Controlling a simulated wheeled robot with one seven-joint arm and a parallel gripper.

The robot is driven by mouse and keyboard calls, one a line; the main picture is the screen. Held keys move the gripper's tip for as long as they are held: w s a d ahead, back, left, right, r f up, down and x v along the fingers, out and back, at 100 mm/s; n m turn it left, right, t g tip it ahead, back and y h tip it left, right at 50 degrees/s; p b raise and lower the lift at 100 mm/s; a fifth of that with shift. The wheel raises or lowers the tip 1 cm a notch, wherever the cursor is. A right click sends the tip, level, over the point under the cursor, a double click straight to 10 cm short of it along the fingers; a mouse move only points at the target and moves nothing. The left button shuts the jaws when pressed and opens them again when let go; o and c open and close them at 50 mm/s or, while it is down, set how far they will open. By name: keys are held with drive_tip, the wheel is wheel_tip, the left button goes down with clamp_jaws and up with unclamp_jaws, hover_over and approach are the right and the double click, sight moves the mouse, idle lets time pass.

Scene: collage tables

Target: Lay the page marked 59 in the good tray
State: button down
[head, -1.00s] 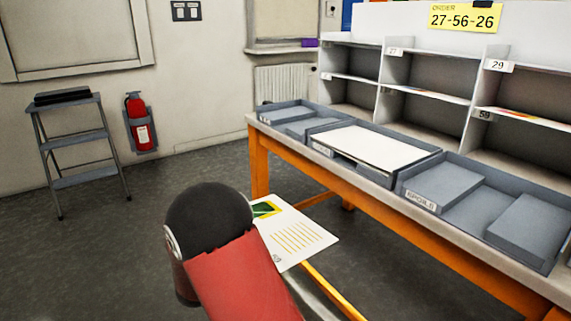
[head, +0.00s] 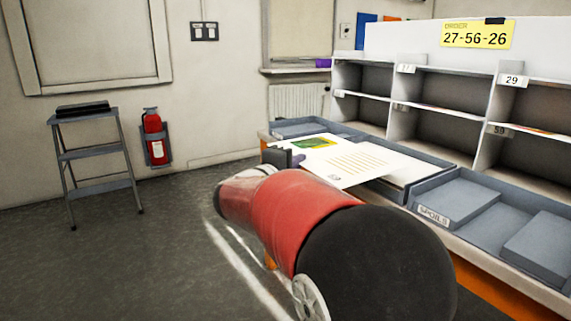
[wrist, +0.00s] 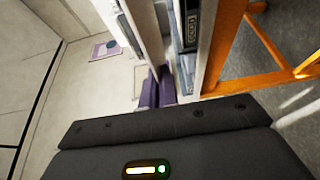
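A white page (head: 355,163) with a green and yellow picture and lines of yellow text hangs roughly flat over the middle tray (head: 428,158). Its corner mark is too small to read surely. My gripper (head: 292,158) is shut on the page's left edge; its purple fingers (wrist: 157,88) show in the wrist view. The middle tray holds white paper (head: 405,172), partly covered by the held page. Its front label is hidden in the head view by page and arm. I cannot tell whether the page touches the paper below.
The grey tray labelled SPOILS (head: 433,214) stands to the right on the orange-legged table. Another grey tray (head: 290,130) is at the left end. Pigeonhole shelves (head: 440,90) rise behind. A step stool (head: 92,152) and fire extinguisher (head: 153,137) are by the wall.

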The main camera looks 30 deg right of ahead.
sight(350, 149)
drive_tip(key=d+p, duration=0.1)
drive_tip(key=d, duration=0.4)
drive_tip(key=d+p, duration=0.1)
drive_tip(key=d, duration=0.5)
drive_tip(key=w+d+p, duration=0.1)
drive_tip(key=d+p, duration=0.1)
drive_tip(key=d, duration=0.3)
drive_tip(key=shift+w+d, duration=0.1)
drive_tip(key=shift+d, duration=0.05)
drive_tip(key=shift+f+b, duration=0.95)
drive_tip(key=shift+b, duration=0.2)
wheel_tip(350, 149, down, 3)
drive_tip(key=b, duration=0.4)
drive_tip(key=shift+r, duration=0.2)
drive_tip(key=c, duration=1.6)
unclamp_jaws()
drive_tip(key=shift+a, duration=0.2)
